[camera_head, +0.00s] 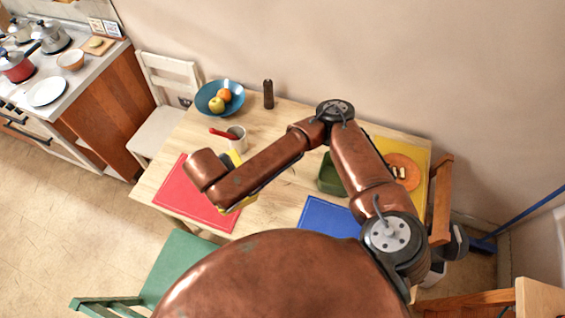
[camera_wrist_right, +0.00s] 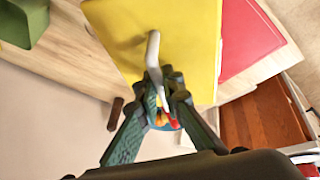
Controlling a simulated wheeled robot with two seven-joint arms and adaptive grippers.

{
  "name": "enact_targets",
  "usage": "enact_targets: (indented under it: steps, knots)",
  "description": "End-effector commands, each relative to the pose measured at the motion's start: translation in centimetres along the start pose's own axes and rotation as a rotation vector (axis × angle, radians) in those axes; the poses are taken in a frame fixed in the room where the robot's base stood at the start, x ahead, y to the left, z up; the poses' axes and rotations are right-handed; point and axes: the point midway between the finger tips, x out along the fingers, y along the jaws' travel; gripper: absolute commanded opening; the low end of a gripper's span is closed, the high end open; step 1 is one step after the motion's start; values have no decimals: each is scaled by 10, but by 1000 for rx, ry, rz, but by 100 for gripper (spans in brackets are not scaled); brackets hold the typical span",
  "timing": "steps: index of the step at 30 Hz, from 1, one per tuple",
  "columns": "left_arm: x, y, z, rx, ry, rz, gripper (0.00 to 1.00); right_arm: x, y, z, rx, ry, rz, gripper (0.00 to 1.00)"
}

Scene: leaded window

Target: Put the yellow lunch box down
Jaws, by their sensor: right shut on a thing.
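The yellow lunch box (camera_wrist_right: 190,30) fills the upper middle of the wrist view, with a pale handle (camera_wrist_right: 152,50) crossing it. My right gripper (camera_wrist_right: 165,82) is shut on this handle. In the head view my right arm hides most of the lunch box; only small yellow parts (camera_head: 238,208) show beside the arm, over the right part of the red mat (camera_head: 188,197). The red mat also shows beside the box in the wrist view (camera_wrist_right: 245,40). I cannot tell whether the box touches the table. My left gripper is not in view.
A mug (camera_head: 238,142) with a red-handled utensil stands close behind the arm. A blue fruit bowl (camera_head: 207,92) and a dark mill (camera_head: 268,94) stand farther back. A green container (camera_head: 328,178), blue mat (camera_head: 325,218) and yellow mat (camera_head: 415,150) lie to the right.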

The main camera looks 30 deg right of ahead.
Motion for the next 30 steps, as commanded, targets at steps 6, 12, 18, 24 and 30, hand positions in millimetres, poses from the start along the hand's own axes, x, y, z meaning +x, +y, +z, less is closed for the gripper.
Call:
enact_targets:
  steps: [6, 12, 18, 24, 30]
  knots:
    - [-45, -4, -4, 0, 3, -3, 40, 24, 22, 20, -21, -6, -5, 0]
    - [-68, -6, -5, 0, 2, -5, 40, 45, 60, 52, 15, -12, 11, 0]
    - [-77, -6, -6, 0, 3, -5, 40, 54, 86, 75, 44, -14, 23, 0]
    - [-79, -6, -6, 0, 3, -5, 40, 58, 97, 82, 53, -10, 29, 0]
    - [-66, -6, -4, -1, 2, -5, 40, 83, 120, 74, 55, -9, 37, 0]
